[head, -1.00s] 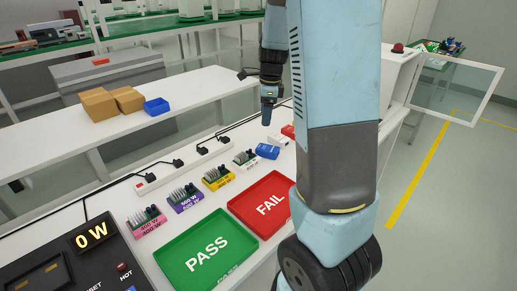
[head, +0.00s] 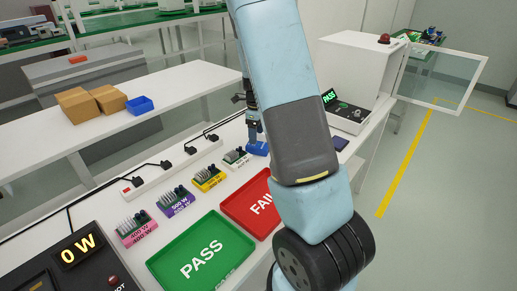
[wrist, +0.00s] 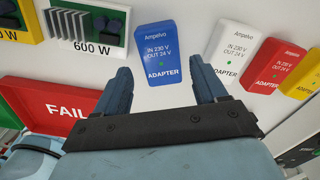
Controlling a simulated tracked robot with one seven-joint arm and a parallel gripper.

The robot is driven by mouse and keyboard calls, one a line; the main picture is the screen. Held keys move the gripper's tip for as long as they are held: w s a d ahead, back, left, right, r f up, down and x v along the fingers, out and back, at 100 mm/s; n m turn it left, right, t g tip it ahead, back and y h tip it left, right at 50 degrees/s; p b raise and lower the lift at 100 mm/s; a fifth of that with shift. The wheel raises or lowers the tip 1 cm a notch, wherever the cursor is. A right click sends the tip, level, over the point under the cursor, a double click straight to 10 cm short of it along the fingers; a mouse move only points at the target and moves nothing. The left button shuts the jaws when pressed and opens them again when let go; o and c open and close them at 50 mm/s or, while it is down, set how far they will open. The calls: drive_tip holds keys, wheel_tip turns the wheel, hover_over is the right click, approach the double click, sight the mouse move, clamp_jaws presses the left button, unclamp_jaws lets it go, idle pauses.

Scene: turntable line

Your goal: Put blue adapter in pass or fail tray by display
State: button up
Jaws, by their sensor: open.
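The blue adapter (head: 257,149) lies on the white bench, beyond the red FAIL tray (head: 239,210). In the wrist view the blue adapter (wrist: 174,50) lies label up, just ahead of and between my open fingertips. My gripper (wrist: 162,82) is open with nothing held; in the head view my gripper (head: 254,138) is right at the adapter, partly hiding it. The green PASS tray (head: 165,268) is in front, left of the FAIL tray; both look empty, though my arm hides part of the FAIL tray. The display (head: 329,96) shows PASS in green.
White (wrist: 230,50), red (wrist: 272,72) and yellow (wrist: 303,85) adapters stand close right of the blue one in the wrist view.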

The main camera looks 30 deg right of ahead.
sight(258, 144)
drive_tip(key=shift+s+d+f, duration=0.1)
drive_tip(key=shift+f, duration=1.45)
drive_tip(key=shift+s+d+f, duration=0.1)
drive_tip(key=shift+f, duration=1.45)
drive_tip(key=shift+r, duration=0.1)
drive_tip(key=c, duration=1)
